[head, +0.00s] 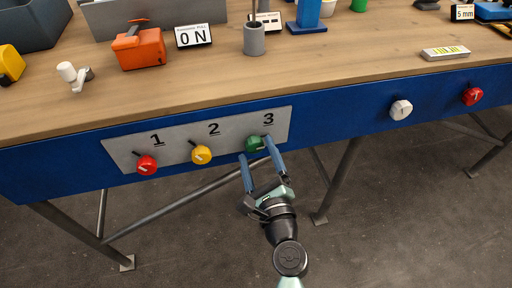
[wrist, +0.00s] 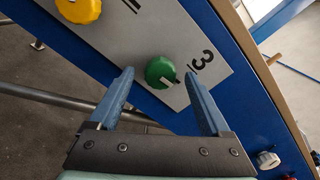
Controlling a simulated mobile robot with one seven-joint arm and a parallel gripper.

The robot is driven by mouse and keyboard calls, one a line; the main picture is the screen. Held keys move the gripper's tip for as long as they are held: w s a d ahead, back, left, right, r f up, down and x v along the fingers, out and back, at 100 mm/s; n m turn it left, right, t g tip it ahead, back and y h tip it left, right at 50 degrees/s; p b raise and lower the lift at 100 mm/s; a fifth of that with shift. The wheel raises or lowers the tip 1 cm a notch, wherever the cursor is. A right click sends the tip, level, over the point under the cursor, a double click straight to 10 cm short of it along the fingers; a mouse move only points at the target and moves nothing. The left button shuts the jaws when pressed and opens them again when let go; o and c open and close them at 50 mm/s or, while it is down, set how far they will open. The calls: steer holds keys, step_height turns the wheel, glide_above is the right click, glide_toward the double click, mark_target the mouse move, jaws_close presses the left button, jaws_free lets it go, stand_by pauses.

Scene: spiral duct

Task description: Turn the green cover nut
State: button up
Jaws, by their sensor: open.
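The green cover nut (head: 254,144) sits under the number 3 on a grey panel (head: 225,132) on the blue front of the bench. In the wrist view the green nut (wrist: 160,72) lies ahead, between the lines of the two fingers. My gripper (head: 256,149) is open, with its blue fingers pointing at the panel, one to each side of the nut. In the wrist view my gripper (wrist: 160,82) has its fingers well apart with nothing held. I cannot tell how far the fingertips are from the panel.
A yellow knob (head: 201,155) under 2 and a red knob (head: 147,165) under 1 are to the left. A white knob (head: 401,110) and another red knob (head: 473,96) are to the right. The wooden benchtop (head: 330,65) overhangs above. Metal legs stand below.

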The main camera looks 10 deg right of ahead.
steer(key=shift+w, duration=0.9)
jaws_close()
